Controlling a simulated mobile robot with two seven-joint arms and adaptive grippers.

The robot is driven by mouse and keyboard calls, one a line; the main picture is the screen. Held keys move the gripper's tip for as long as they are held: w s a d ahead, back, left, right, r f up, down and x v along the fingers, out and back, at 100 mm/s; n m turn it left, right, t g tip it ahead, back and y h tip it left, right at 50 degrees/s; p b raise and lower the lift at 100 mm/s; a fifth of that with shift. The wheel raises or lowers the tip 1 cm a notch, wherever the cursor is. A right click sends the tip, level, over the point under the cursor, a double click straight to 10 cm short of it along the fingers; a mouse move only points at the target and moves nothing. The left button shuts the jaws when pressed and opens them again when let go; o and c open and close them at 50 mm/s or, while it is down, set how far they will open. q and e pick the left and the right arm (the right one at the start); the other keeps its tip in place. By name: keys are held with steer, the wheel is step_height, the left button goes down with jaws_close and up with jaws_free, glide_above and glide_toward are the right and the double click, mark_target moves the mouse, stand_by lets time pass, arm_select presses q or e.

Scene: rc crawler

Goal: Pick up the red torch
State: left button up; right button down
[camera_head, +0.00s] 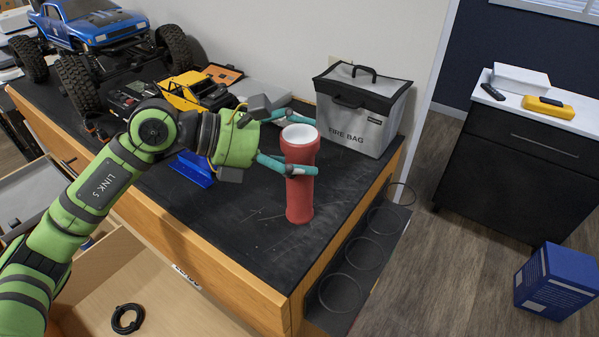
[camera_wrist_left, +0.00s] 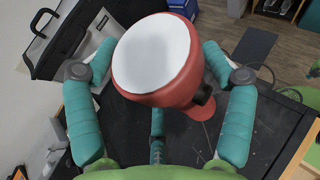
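The red torch (camera_head: 300,190) stands upright on the dark worktop near its front right corner, its white lens facing up. In the left wrist view its lens and red head (camera_wrist_left: 158,55) fill the upper middle, and part of its lower body is hidden. My left gripper (camera_head: 302,146) is around the torch's upper part, just below the head. One teal finger passes in front of the torch and another behind it. The fingers (camera_wrist_left: 160,62) look spread, one on each side, with no clear grip on the torch. My right gripper is in neither view.
A grey fire bag (camera_head: 362,115) stands close behind the torch. A blue crawler (camera_head: 95,30), a yellow body shell (camera_head: 195,90) and a blue part (camera_head: 193,168) lie to the left. Ring holders (camera_head: 362,253) hang off the right edge. An open drawer (camera_head: 165,300) is below.

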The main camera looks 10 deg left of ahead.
arm_select(q)
steer(key=c, duration=0.6)
